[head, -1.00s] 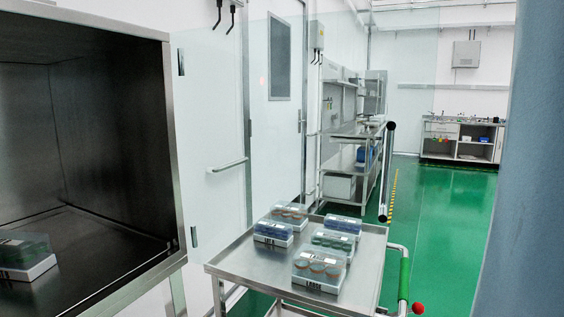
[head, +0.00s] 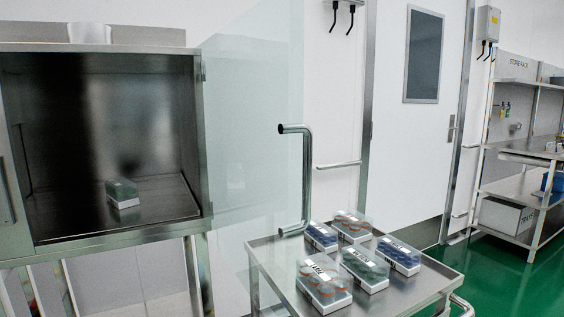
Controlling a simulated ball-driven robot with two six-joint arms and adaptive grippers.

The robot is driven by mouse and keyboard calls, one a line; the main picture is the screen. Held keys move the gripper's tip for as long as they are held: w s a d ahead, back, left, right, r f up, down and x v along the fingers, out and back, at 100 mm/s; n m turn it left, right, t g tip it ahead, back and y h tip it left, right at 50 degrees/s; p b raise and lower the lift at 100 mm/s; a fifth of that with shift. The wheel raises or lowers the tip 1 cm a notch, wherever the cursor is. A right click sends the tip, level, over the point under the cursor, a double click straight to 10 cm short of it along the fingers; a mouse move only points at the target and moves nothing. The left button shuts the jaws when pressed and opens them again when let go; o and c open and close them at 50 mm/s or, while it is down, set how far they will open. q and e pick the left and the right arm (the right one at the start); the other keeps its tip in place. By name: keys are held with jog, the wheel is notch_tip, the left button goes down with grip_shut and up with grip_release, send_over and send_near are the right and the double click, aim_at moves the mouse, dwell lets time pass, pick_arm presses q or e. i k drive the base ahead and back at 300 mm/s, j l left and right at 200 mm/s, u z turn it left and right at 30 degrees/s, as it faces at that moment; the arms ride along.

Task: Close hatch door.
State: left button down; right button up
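The hatch (head: 203,140) is a steel chamber on legs at the left of the head view, with its front open. Its door is a clear glass panel (head: 250,120) that stands swung open from the chamber's right edge. A tubular metal handle (head: 307,180) is at the door's free edge, on the right. A lidded box (head: 122,194) with a white base sits on the chamber floor. Neither of my grippers is in view.
A steel cart (head: 285,268) stands right of the hatch, close to the door handle in the picture. Several labelled boxes, one at its front (head: 323,290), sit on it. A store rack (head: 520,188) stands at the far right, with green floor before it.

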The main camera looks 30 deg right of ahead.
aim_at(294, 128)
jog(key=l+u, duration=0.25)
jog(key=l, duration=1.25)
jog(key=i, duration=0.05)
